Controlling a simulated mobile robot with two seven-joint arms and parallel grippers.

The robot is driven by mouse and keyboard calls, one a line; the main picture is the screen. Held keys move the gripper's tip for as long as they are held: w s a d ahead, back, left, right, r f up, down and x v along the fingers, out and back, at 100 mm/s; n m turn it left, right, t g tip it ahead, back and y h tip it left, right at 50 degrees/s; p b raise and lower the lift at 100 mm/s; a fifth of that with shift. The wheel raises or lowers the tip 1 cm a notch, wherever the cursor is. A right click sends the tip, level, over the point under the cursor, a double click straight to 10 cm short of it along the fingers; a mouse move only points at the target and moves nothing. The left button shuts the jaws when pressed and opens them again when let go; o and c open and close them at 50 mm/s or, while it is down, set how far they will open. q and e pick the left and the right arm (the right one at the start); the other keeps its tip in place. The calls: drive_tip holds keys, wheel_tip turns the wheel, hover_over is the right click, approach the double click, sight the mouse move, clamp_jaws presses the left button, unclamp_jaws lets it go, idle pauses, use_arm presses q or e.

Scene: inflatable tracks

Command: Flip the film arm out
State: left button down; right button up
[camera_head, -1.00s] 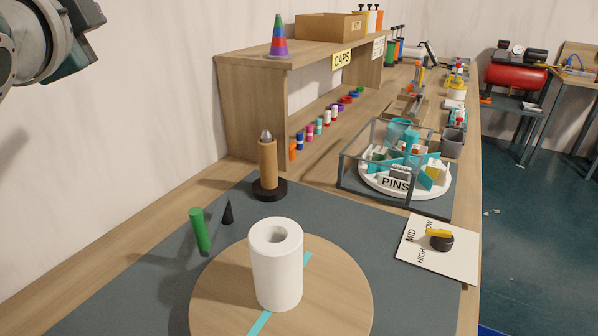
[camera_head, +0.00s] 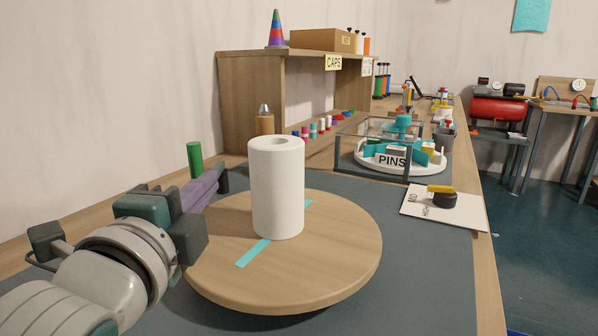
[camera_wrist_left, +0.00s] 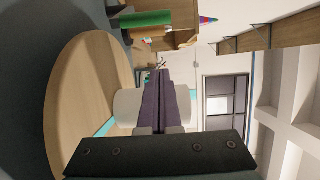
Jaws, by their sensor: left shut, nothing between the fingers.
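A green upright cylinder (camera_head: 194,159), which may be the film arm or part of it, stands left of the round wooden turntable (camera_head: 330,265). It also shows near the top of the left wrist view (camera_wrist_left: 147,18). Its lower part is hidden behind my left gripper (camera_head: 217,181). That gripper is shut and empty, its purple fingers (camera_wrist_left: 160,105) pointing away past the turntable's left edge, close to the cylinder. I cannot tell whether they touch. A white roll (camera_head: 277,190) stands upright on the turntable, which has a teal stripe. My right gripper is out of view.
A brown post with a silver tip (camera_head: 265,120) stands behind the roll. A glass-sided box around a PINS tray (camera_head: 398,160) and a dial plate with a yellow-topped knob (camera_head: 443,205) are to the right. A wooden shelf (camera_head: 250,100) stands at the back left.

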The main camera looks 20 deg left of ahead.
use_arm(q)
drive_tip(key=shift+w, duration=0.15)
drive_tip(key=b+x, duration=0.1)
drive_tip(key=x, duration=0.9)
drive_tip(key=shift+a+b, duration=0.1)
drive_tip(key=shift+b, duration=0.2)
drive_tip(key=s+a+p, duration=0.1)
drive_tip(key=s+a, duration=0.1)
drive_tip(key=shift+a, duration=0.25)
drive_tip(key=shift+s+a, duration=0.2)
drive_tip(key=shift+a, duration=0.05)
